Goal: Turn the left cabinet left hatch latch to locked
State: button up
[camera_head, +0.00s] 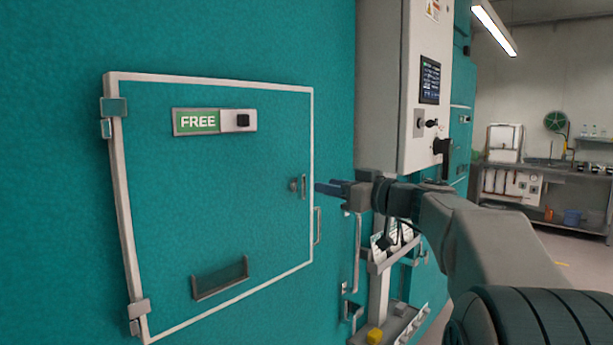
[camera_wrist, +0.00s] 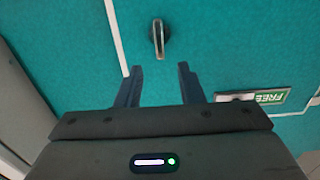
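The teal hatch (camera_head: 215,215) with a pale frame is at the left in the head view and looks closed. Its latch (camera_head: 302,186) is a small grey handle near the hatch's right edge, standing about upright. In the wrist view the latch (camera_wrist: 158,38) lies ahead of the fingertips, a little beyond them. My gripper (camera_head: 318,188) is just right of the latch in the head view. In the wrist view my gripper (camera_wrist: 160,68) has its two dark fingers apart, with nothing between them. I see no contact with the latch.
A sign reading FREE (camera_head: 198,121) is on the hatch, also in the wrist view (camera_wrist: 270,97). A handle (camera_head: 317,226) is below the latch. A white control box (camera_head: 403,90) juts out right of the hatch. A bench (camera_head: 540,172) stands far right.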

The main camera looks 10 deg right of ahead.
aim_at(305, 181)
jog(key=p+x, duration=0.2)
jog(key=x, duration=0.4)
jog(key=shift+w+a+r, duration=0.1)
jog(key=shift+w+a, duration=0.4)
jog(key=shift+w, duration=0.15)
grip_shut()
